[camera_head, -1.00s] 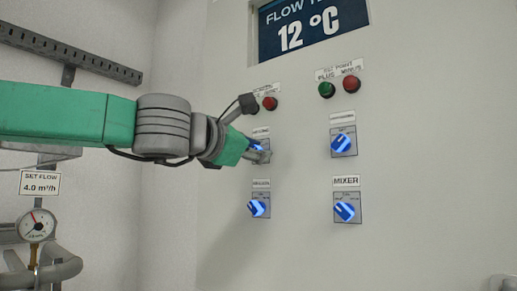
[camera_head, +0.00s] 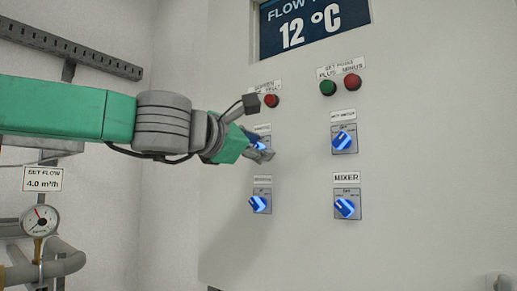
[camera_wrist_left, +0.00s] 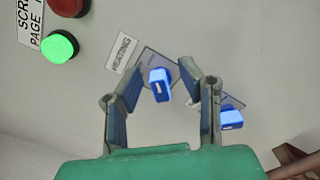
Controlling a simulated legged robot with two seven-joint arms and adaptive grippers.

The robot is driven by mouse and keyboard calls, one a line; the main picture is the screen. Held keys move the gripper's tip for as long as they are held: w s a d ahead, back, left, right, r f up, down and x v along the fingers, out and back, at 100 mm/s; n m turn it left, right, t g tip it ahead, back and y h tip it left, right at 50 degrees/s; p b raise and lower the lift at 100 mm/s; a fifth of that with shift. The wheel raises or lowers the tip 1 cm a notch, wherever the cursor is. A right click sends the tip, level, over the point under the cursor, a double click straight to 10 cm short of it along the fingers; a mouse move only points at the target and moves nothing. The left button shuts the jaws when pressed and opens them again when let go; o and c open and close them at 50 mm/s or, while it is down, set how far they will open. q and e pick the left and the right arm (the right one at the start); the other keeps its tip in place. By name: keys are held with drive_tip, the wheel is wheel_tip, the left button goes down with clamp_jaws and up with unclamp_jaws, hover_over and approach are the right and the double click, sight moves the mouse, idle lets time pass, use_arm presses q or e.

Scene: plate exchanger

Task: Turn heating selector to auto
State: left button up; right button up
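The heating selector (camera_wrist_left: 160,86) is a blue lit knob on a grey square plate, under a HEATING label (camera_wrist_left: 122,50) in the left wrist view. My left gripper (camera_wrist_left: 164,76) is open, with its two fingers spread on either side of the knob. I cannot tell whether they touch it. In the head view my left gripper (camera_head: 264,151) is at the upper-left selector and hides most of that selector's plate. A bit of blue shows by the fingers. My right gripper is in neither view.
Other blue selectors sit below (camera_head: 260,204), to the right (camera_head: 343,141) and at the mixer (camera_head: 346,207). Red (camera_head: 271,101) and green (camera_head: 328,88) buttons are above. A gauge (camera_head: 39,221) and pipes stand at lower left.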

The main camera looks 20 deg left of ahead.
use_arm(q)
drive_tip(key=shift+s+a, duration=0.25)
drive_tip(key=shift+s, duration=0.2)
drive_tip(key=v, duration=1.1)
drive_tip(key=shift+d, duration=0.15)
